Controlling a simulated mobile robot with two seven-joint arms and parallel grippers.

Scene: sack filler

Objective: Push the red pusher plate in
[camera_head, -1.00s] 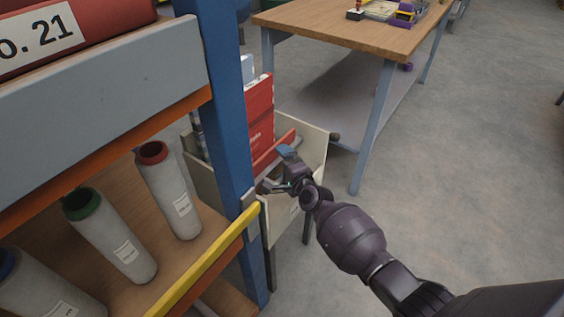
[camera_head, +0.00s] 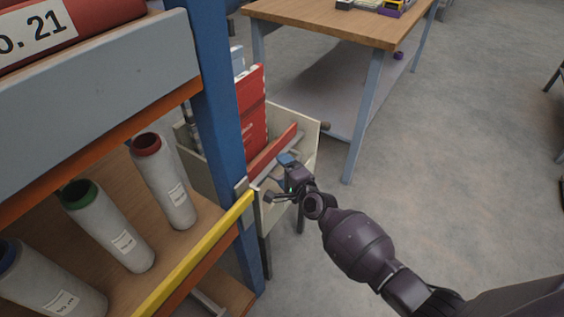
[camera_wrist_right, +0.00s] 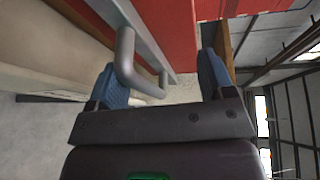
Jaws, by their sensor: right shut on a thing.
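The red pusher plate (camera_head: 273,152) stands upright and slanting inside a cream, open-topped bin (camera_head: 308,148), in front of tall red packs (camera_head: 251,110). In the right wrist view the plate (camera_wrist_right: 180,25) shows close up, with a grey U-shaped handle (camera_wrist_right: 126,62) on a grey strip along it. My right gripper (camera_head: 279,178) is at the bin's near side. The exact contact is partly hidden. My left gripper is not in view.
A blue shelf post (camera_head: 226,100) and yellow shelf edge (camera_head: 195,255) stand close left of the gripper. White rolls with coloured ends (camera_head: 165,185) stand on that shelf. A wooden-topped table (camera_head: 340,22) is behind.

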